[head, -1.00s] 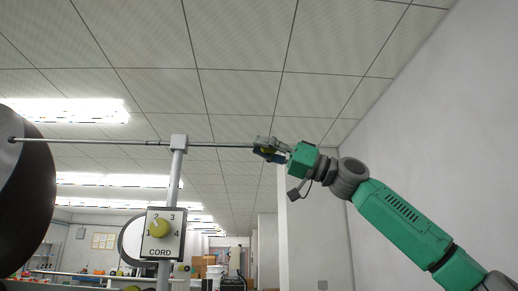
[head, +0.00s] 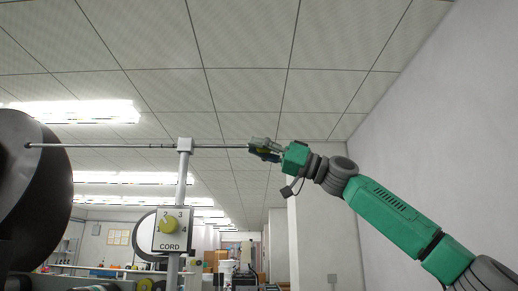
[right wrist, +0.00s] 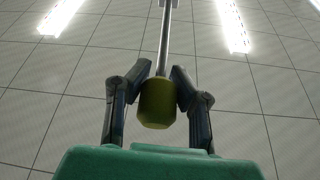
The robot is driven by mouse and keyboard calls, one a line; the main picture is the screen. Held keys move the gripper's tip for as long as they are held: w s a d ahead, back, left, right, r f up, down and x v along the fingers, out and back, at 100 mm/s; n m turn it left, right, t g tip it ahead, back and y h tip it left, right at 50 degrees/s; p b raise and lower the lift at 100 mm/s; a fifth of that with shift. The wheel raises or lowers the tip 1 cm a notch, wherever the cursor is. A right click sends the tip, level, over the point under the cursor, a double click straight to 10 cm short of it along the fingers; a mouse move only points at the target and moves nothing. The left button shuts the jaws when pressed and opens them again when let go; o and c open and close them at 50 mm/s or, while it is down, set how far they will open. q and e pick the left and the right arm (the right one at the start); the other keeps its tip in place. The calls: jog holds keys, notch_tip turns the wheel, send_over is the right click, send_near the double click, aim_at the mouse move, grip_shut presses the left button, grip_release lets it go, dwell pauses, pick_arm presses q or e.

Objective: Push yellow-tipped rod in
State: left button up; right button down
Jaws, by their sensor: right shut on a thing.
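The thin grey rod (head: 110,146) runs level across the head view, through the block on top of a post (head: 185,145), with its left end at a large dark disc (head: 35,195). My right gripper (head: 260,150) is at the rod's right end. In the right wrist view, its two fingers (right wrist: 158,90) are shut on the rod's yellow tip (right wrist: 157,108), one on each side. The rod (right wrist: 166,35) leads away from the tip there. My left gripper is not in view.
A CORD dial box (head: 172,229) with a yellow knob is fixed on the post below the rod. A white wall (head: 440,150) stands at the right. Shelves and benches with clutter lie far behind. The space around my right gripper looks clear.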

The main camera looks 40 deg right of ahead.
jog(key=shift+w+f, duration=0.15)
jog(key=shift+w+a, duration=0.2)
jog(key=shift+a, duration=0.1)
jog(key=c, duration=1.2)
grip_release()
jog(key=shift+s+d, duration=0.15)
jog(key=shift+d, duration=0.4)
jog(key=v, duration=1.2)
jog(key=shift+f, duration=0.2)
jog(key=shift+a, duration=0.1)
